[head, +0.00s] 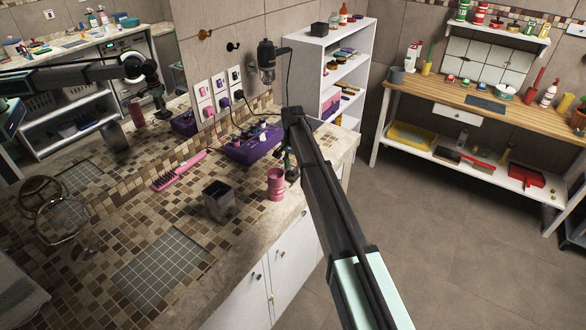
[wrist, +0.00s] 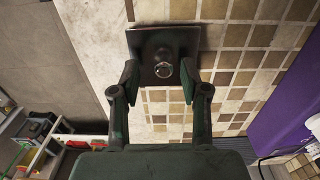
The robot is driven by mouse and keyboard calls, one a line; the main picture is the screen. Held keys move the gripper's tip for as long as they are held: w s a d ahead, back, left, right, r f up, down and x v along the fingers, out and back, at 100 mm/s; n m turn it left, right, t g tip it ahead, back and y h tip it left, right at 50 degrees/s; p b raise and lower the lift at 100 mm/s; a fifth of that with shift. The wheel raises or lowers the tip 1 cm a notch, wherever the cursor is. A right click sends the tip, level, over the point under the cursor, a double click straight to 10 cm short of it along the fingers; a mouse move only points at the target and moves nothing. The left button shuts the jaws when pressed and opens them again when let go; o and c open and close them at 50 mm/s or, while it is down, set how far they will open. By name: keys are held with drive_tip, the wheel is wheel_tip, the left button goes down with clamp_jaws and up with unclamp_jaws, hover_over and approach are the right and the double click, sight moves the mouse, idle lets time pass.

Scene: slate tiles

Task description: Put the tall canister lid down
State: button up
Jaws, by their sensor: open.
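The lid (wrist: 150,42) is a dark square plate with a round, shiny knob on top. In the wrist view it appears to lie flat on the counter's tiles, close to the counter edge. My gripper (wrist: 158,72) is open, its two fingers on either side of the knob, with gaps visible between fingers and knob. In the head view my gripper (head: 291,165) is low over the counter's right part, just behind a pink ribbed cup; the lid cannot be made out there. The tall canister (head: 218,203), dark, square and open-topped, stands upright to the left of the cup.
The pink cup (head: 275,186) stands near the counter's front edge. A purple organiser (head: 250,150) with bottles and cords is behind my gripper; its side shows in the wrist view (wrist: 272,95). A pink brush (head: 180,170) and grey grid mat (head: 160,270) lie left. A wall mirror reflects the counter.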

sight(293, 168)
wheel_tip(293, 168, up, 11)
drive_tip(key=b, duration=0.4)
drive_tip(key=shift+r, duration=0.2)
